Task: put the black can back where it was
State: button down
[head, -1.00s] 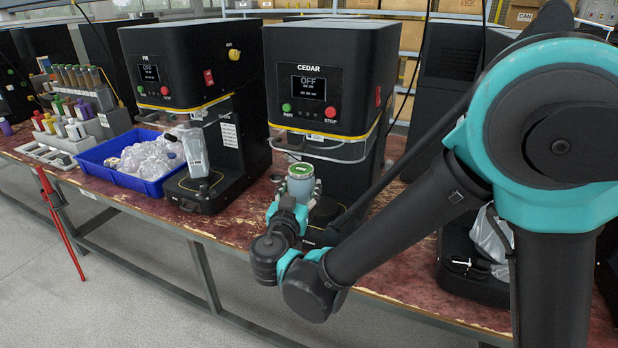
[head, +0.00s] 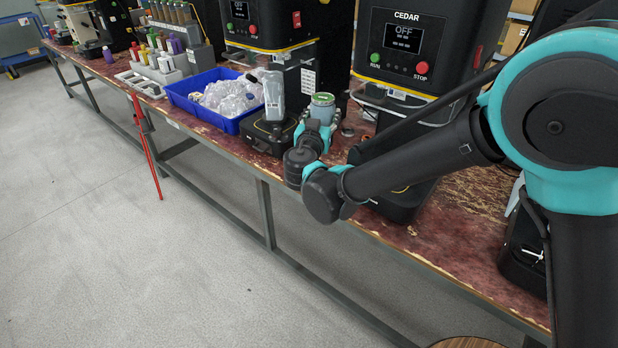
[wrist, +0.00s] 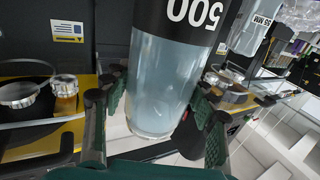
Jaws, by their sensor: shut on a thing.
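My gripper (head: 320,124) is shut on a can (head: 322,112), held upright above the bench's front part, between the two seamers. In the head view the can is grey-blue with a green top. In the wrist view the can (wrist: 163,85) has a pale blue-grey body and a black band with "500" upside down. The gripper's dark green finger pads (wrist: 160,98) press on both sides of it. I cannot tell whether this is the black can; no can that is black all over shows plainly.
The CEDAR seamer (head: 420,45), its display reading OFF, stands right of the can. A clear container (head: 274,95) stands on the left seamer's base, close left of my gripper. A blue bin (head: 232,124) of clear pieces and a rack of bottles (head: 165,65) lie farther left.

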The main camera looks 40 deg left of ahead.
jog(key=w+a+n+g+y, duration=0.1)
jog(key=w+a+n+y, duration=0.15)
jog(key=a, duration=0.55)
notch_tip(320, 180, down, 20)
jog(key=shift+a+r+m, duration=0.2)
jog(key=shift+r+m, duration=0.05)
jog(key=shift+m, duration=0.2)
jog(key=shift+f+h, duration=0.1)
jog(key=shift+h, duration=0.15)
jog(key=shift+c, duration=2.4)
grip_release()
jog(key=v, duration=1.2)
jog(key=shift+r, duration=0.3)
